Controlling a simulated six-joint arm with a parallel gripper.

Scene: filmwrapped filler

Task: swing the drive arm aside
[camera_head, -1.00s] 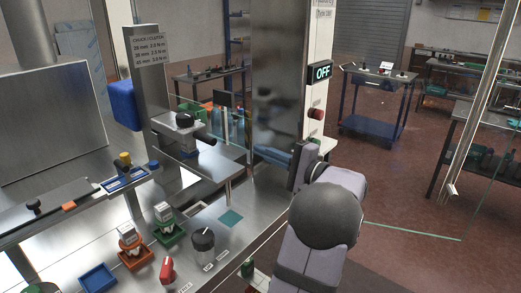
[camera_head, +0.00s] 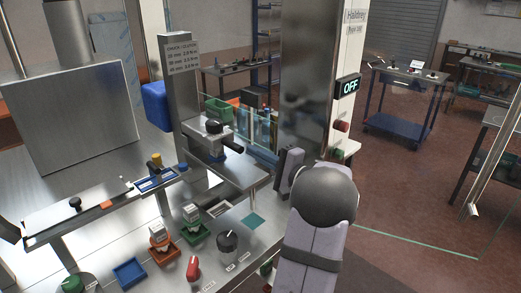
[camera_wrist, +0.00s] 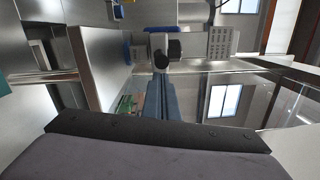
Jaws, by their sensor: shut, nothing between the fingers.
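The drive arm appears to be the grey clamp-like part with a black knob (camera_head: 214,127) on the metal column, reaching right over a steel plate. In the wrist view its dark round end (camera_wrist: 174,49) shows just beyond my fingers. My gripper (camera_wrist: 160,78) is shut and empty, its blue-grey fingers together and pointing toward that part. Whether the fingertips touch it I cannot tell; they look apart. In the head view my wrist stands right of the drive arm, and the fingers are hidden or hard to make out.
A clear panel (camera_head: 230,125) stands behind the drive arm, and a broad steel post (camera_head: 305,85) rises at its right. An OFF sign (camera_head: 349,87) and red button (camera_head: 342,126) are on the post's side.

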